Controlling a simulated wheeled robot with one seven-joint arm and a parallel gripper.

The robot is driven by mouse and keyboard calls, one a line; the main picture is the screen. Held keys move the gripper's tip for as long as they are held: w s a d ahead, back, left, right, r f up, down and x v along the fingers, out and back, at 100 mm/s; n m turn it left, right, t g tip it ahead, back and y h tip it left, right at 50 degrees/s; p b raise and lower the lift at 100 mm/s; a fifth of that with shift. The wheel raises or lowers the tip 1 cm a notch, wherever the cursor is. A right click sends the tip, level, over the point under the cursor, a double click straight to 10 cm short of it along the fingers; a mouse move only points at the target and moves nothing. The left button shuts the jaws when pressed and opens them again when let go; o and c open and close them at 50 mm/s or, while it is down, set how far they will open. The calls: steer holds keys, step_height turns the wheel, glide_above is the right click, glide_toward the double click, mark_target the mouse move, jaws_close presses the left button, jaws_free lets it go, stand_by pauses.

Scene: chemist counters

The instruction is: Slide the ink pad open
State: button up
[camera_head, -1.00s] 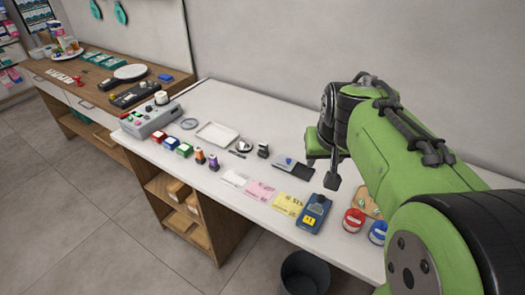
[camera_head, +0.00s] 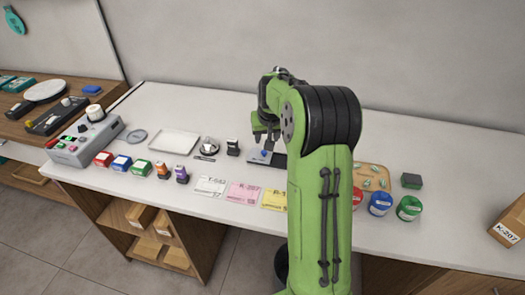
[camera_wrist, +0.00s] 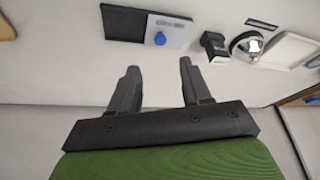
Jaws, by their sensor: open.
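The ink pad (camera_head: 258,157) lies on the white counter, partly hidden by my arm in the head view. In the head view my gripper (camera_head: 265,135) hangs close to the ink pad, partly hidden by the arm.
A black stamp (camera_head: 232,148), a round silver item (camera_head: 208,144) and a white tray (camera_head: 173,142) stand left of the ink pad. Paper slips (camera_head: 242,193) lie in front. Round tins (camera_head: 380,203) and a wooden board (camera_head: 370,178) are on the right. The counter's back is clear.

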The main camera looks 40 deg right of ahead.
mark_target(264, 152)
steer(key=b+x, duration=0.1)
steer(key=x, duration=0.9)
steer(key=shift+w+f, duration=0.1)
jaws_close()
